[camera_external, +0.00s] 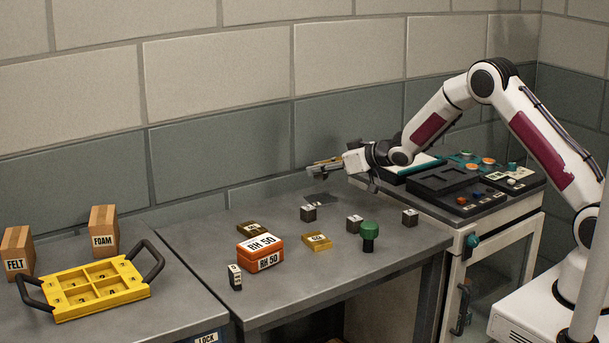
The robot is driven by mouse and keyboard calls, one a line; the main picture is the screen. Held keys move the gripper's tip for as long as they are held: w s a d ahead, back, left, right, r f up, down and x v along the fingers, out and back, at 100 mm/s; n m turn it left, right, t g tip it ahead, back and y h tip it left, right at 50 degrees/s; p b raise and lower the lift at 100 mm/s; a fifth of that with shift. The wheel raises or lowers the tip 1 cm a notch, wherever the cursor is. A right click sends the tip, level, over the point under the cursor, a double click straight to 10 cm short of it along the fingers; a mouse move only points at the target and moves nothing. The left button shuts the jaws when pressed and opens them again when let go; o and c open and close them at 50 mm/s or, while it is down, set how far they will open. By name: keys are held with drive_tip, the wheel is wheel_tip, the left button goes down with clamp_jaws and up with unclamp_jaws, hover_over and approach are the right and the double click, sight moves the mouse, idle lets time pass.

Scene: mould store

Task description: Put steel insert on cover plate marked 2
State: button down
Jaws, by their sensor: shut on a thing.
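My gripper (322,168) is above the back of the grey table, pointing left, shut on a small brownish piece (326,161) that its fingers partly hide. I cannot tell whether this is the steel insert. A dark flat patch (320,198) lies below the gripper; I cannot tell if it is a plate or shadow. Dark blocks with pale tops stand on the table: one (308,213) below the gripper, one (353,224) in the middle, one (410,218) at right and a taller one (235,277) at front left. Their marks are too small to read, so I cannot pick out plate 2.
A yellow handled tray (88,289) and FELT (17,251) and FOAM (104,230) boxes are at left. A cabinet with black trays (447,183) is at right.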

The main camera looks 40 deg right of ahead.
sight(320, 198)
drive_tip(key=shift+f, duration=1.1)
drive_tip(key=shift+f, duration=1.85)
drive_tip(key=shift+f, duration=0.15)
drive_tip(key=c, duration=1.8)
unclamp_jaws()
drive_tip(key=shift+s, duration=0.1)
drive_tip(key=shift+v, duration=5.95)
